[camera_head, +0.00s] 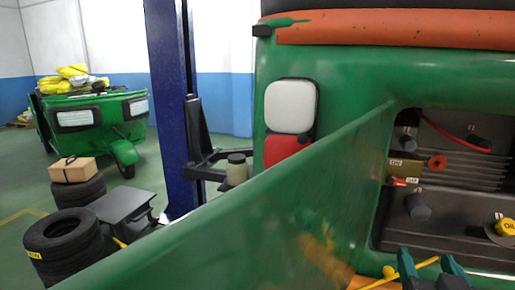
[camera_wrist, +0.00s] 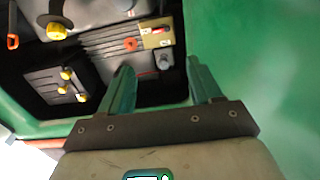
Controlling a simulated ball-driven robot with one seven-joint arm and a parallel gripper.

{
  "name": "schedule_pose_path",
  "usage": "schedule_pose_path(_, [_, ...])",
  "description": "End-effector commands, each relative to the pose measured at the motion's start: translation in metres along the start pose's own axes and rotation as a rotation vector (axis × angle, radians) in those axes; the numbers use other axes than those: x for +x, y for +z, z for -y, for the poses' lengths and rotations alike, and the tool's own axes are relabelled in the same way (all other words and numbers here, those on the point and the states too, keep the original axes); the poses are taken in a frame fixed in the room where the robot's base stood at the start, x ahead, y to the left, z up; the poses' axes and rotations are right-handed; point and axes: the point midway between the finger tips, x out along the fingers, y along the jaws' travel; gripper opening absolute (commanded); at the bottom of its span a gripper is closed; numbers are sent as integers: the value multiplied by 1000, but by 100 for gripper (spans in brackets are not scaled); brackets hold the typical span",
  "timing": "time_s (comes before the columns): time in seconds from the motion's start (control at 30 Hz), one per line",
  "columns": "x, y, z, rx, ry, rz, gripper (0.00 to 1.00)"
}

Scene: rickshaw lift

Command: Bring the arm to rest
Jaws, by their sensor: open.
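My gripper (camera_head: 428,258) shows at the bottom right of the head view, in front of the lower edge of the green rickshaw's open engine bay. In the wrist view my gripper (camera_wrist: 162,80) has its two teal fingers apart, with nothing between them. The fingers point toward the dark engine bay (camera_wrist: 95,70). A small switch plate (camera_wrist: 155,38) with a red switch and an orange knob (camera_wrist: 131,44) lies beyond the fingertips. Most of my arm is out of view.
The open green panel (camera_head: 250,215) crosses the head view diagonally beside the bay. The yellow oil cap (camera_head: 505,227) is at the right edge. A blue lift post (camera_head: 170,90), stacked tires (camera_head: 65,245), a cardboard box (camera_head: 73,169) and another green rickshaw (camera_head: 95,115) stand left.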

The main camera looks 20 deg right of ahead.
Motion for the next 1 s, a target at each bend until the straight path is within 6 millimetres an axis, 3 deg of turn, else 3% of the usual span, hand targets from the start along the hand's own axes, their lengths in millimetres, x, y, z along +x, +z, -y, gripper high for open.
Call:
schedule_pose_path(0.3, [1,54,0,-56,-20,191,64])
schedule_pose_path(0.57, [-14,135,-3,-147,-70,480,64])
schedule_pose_path(0.67, [-31,177,-5,-201,-106,640,64])
schedule_pose_path(0.8, [-79,250,-12,-299,-202,940,64])
schedule_pose_path(0.9, [-119,290,-18,-361,-284,1135,64])
schedule_pose_path(1.0, [-152,315,-24,-403,-357,1276,64])
